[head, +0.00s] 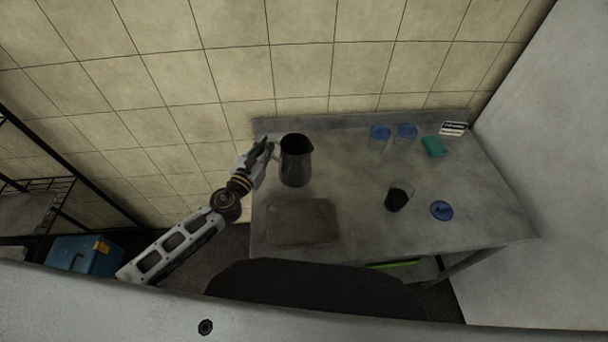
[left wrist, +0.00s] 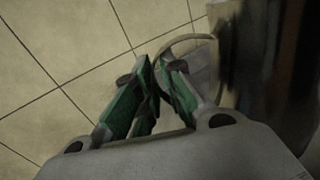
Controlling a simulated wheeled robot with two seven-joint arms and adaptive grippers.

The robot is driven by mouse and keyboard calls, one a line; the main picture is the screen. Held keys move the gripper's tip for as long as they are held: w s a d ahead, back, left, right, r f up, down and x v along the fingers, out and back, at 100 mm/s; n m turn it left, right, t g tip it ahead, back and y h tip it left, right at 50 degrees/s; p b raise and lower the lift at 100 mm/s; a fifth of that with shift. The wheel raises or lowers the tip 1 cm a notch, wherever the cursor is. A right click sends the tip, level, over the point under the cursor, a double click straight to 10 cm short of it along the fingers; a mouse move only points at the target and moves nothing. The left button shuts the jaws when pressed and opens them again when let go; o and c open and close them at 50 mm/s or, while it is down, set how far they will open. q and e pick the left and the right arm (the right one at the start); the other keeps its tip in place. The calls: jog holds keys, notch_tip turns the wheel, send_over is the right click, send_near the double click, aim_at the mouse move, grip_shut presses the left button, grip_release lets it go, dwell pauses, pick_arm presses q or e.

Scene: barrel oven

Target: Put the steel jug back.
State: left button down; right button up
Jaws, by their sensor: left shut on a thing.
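The steel jug (head: 296,166) stands upright at the back left of the steel table, its dark open mouth facing up. In the left wrist view the jug's body (left wrist: 275,60) fills the right side, and its curved handle (left wrist: 190,38) runs to the fingers. My left gripper (head: 264,152) is at the jug's left side, shut on the handle; its green fingers (left wrist: 155,82) also show in the left wrist view. I cannot tell whether the jug's base touches the table. My right gripper is not in view.
On the table (head: 345,225) a dark tray (head: 302,222) lies in front of the jug. A glass with dark contents (head: 398,197), a blue lid (head: 441,210), two blue-lidded containers (head: 380,132), a green sponge (head: 433,147) and a small label (head: 453,128) are to the right. Tiled wall stands behind.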

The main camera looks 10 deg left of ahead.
pick_arm(q)
jog(key=w+d+h+b, duration=0.1)
jog(key=w+m+g+h+b, duration=0.1)
jog(key=w, duration=0.1)
jog(key=w+d+m+h+b, duration=0.1)
jog(key=w, duration=0.1)
jog(key=shift+d+r+h+b, duration=0.3)
jog(key=shift+d+r+b, duration=0.05)
jog(key=shift+r+b, duration=0.05)
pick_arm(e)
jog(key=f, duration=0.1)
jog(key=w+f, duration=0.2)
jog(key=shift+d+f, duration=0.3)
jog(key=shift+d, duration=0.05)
pick_arm(q)
jog(key=shift+w+d+r+m+g+h+b, duration=0.1)
jog(key=shift+w+d+m+g+h+b, duration=0.05)
jog(key=shift+w+m+g+h+b, duration=0.35)
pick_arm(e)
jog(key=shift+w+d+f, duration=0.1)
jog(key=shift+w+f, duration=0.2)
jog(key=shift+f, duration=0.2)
